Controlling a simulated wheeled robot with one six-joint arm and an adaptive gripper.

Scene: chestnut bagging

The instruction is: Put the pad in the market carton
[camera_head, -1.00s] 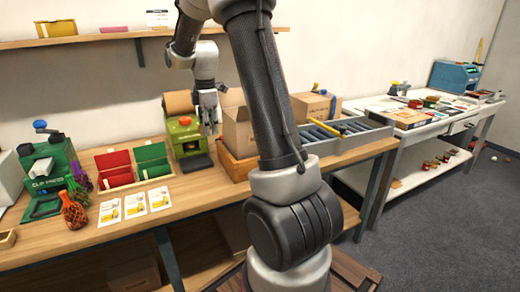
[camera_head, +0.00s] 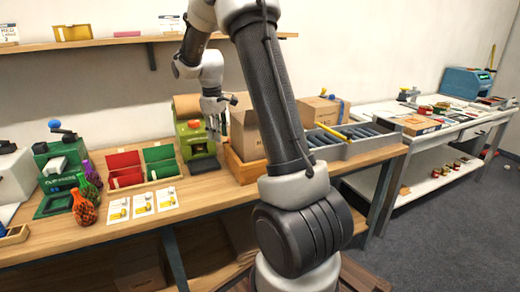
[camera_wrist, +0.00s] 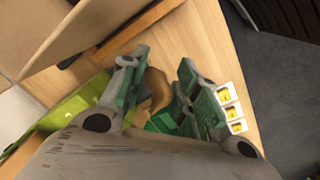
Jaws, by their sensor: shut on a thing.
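My gripper (camera_head: 218,125) is beside the left of the open cardboard carton (camera_head: 246,135), in front of the green paper machine (camera_head: 192,128). In the wrist view my gripper (camera_wrist: 158,98) is shut on a brown crumpled paper pad (camera_wrist: 157,84), held between its green fingers. The pad is too small to make out in the head view. The open carton stands in a wooden tray, and its tan flaps (camera_wrist: 45,30) fill the upper left of the wrist view. My arm hides part of the carton's right side in the head view.
Red and green boxes (camera_head: 160,163) and several cards (camera_head: 143,205) lie left of the green machine. A closed carton (camera_head: 322,110) and a grey roller conveyor (camera_head: 358,136) stand to the right. Bottle-shaped net bags and a green clip press are at far left.

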